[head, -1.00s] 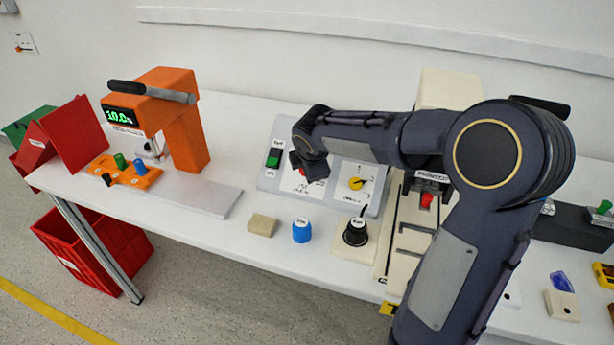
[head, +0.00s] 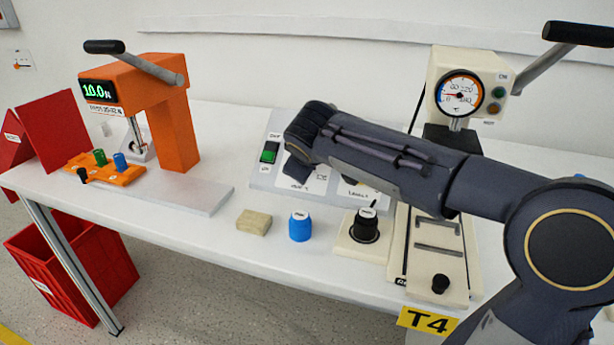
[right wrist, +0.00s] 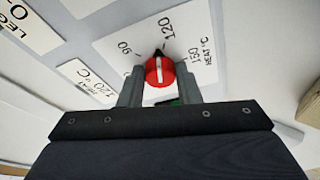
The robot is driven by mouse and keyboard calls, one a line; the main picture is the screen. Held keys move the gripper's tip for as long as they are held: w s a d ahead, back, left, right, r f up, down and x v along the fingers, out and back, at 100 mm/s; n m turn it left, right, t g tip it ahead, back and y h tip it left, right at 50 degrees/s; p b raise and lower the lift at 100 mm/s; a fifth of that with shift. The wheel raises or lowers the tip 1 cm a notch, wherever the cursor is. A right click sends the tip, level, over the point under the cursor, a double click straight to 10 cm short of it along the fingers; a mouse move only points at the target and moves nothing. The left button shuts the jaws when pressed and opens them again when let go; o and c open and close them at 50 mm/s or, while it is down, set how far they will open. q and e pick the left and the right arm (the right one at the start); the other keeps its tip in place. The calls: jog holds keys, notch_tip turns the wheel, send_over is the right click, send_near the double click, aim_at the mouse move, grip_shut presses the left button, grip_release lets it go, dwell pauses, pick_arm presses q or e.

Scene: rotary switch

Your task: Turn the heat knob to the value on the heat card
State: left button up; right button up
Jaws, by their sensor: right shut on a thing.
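The red heat knob (right wrist: 159,72) shows in the right wrist view on a white dial plate (right wrist: 118,50) marked 90, 120 and 150. Its black pointer tip points up towards the 120 mark, slightly to its left. My right gripper (right wrist: 160,80) is shut on the knob, one finger on each side. The heat card (right wrist: 90,83), at the left of that view, reads 120 °C. In the head view my right wrist hangs over the grey panel (head: 262,179) and hides the knob and gripper. My left gripper is not in view.
A green button (head: 269,152) is left of my wrist. A blue knob (head: 300,227), a black knob (head: 364,226) and a tan block (head: 254,222) stand in front. An orange press (head: 172,115) is at left, a cream gauge press (head: 462,80) behind my forearm.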

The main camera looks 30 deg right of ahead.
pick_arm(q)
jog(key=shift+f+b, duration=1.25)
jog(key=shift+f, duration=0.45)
pick_arm(e)
jog(key=shift+a+f+m+h, duration=0.1)
jog(key=shift+m+h, duration=0.2)
jog(key=shift+m, duration=0.9)
jog(key=o, duration=1)
jog(key=shift+c, duration=0.2)
pick_arm(q)
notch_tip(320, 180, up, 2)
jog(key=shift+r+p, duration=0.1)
jog(key=shift+p, duration=0.9)
pick_arm(e)
jog(key=v, duration=0.8)
jog(key=shift+f, duration=0.1)
